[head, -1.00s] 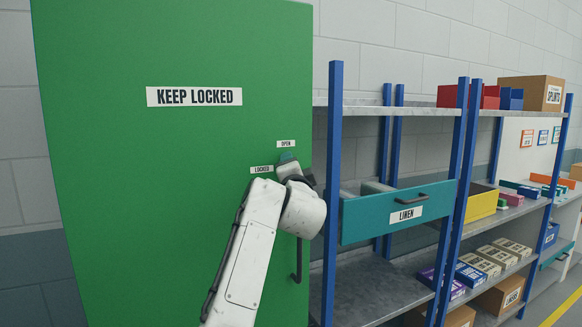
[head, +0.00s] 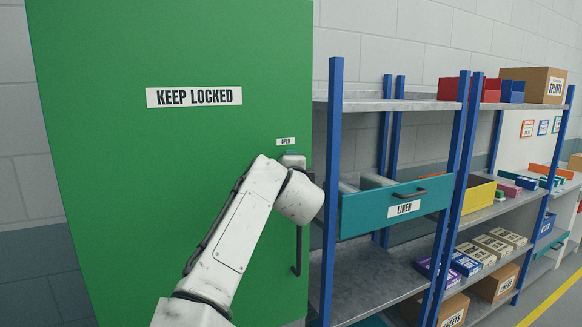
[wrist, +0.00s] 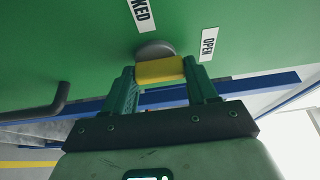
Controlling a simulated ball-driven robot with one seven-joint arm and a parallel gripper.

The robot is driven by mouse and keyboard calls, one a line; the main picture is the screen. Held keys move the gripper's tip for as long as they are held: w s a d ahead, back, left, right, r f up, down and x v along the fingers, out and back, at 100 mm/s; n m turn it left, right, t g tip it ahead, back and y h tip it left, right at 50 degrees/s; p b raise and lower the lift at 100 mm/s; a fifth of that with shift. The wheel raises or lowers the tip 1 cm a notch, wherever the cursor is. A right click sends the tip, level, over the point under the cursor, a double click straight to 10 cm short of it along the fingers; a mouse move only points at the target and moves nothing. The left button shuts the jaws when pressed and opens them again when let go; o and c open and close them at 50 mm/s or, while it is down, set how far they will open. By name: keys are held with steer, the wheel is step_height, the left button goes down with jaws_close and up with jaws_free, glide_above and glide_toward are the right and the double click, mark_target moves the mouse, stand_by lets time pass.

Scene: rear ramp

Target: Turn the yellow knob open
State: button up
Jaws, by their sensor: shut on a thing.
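The yellow knob (wrist: 160,70) sits on a round grey base (wrist: 155,49) on the green cabinet door (head: 110,200). In the wrist view my gripper (wrist: 161,76) has one green finger on each side of the knob and is shut on it. The OPEN label (wrist: 208,43) is just right of the knob there, and part of the LOCKED label (wrist: 143,12) shows above it. In the head view the knob is hidden behind my gripper (head: 291,153), which is just below the OPEN label (head: 286,141). My arm covers the LOCKED label there.
A dark door handle (head: 298,251) is below the gripper; it also shows in the wrist view (wrist: 50,103). Right of the door stands a blue-post shelf (head: 333,190) with a teal LINEN drawer (head: 365,214). A KEEP LOCKED sign (head: 194,97) is on the door.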

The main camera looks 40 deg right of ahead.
steer(key=shift+d+f, duration=0.1)
steer(key=o, duration=1.1)
steer(key=shift+c, duration=0.2)
steer(key=b+v, duration=0.3)
steer(key=v, duration=0.7)
steer(key=shift+s, duration=0.35)
